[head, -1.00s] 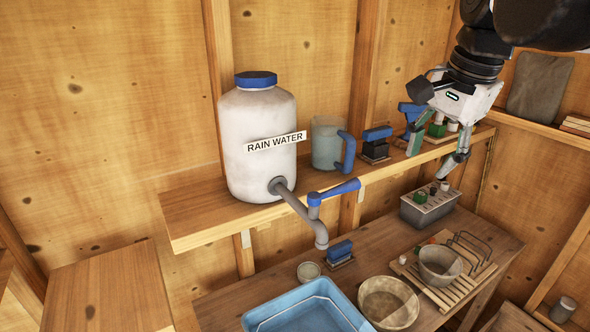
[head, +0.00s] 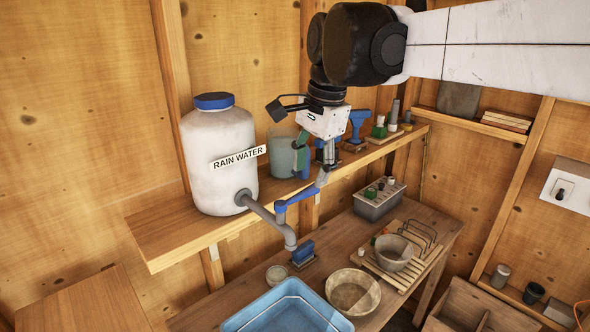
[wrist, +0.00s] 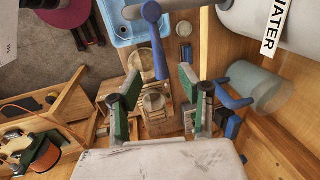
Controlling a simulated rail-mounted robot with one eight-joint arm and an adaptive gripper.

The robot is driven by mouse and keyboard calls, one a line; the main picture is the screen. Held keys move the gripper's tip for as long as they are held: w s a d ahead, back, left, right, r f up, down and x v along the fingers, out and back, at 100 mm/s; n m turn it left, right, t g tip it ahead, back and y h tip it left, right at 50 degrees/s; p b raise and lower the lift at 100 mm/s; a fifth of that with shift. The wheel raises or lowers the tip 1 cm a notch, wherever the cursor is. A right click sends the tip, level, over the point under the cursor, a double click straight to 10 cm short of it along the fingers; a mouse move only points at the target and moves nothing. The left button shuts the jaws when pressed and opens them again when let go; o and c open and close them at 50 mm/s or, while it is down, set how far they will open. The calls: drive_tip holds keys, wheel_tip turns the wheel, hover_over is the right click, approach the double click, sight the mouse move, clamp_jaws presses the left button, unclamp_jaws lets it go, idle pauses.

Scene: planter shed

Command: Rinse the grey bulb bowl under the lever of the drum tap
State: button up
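The white drum (head: 220,185) stands on the shelf, with a grey spout bending down and a blue lever (head: 296,194) on top. My gripper (head: 322,182) points down at the lever's free end. In the wrist view my gripper (wrist: 159,82) is open, with the lever (wrist: 157,42) reaching between its fingertips. Contact cannot be told. No water shows at the spout.
A jug (head: 283,160) stands on the shelf close behind my gripper.

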sight(307, 189)
drive_tip(key=shift+w+a+f+p, duration=0.1)
drive_tip(key=shift+w+f, duration=0.05)
drive_tip(key=shift+f, duration=0.7)
drive_tip(key=shift+w+a+f+p, duration=0.1)
drive_tip(key=shift+a+f, duration=0.05)
drive_tip(key=shift+f, duration=0.75)
drive_tip(key=shift+w+a+f+p, duration=0.1)
drive_tip(key=shift+w+f, duration=0.05)
drive_tip(key=shift+f, duration=0.7)
clamp_jaws()
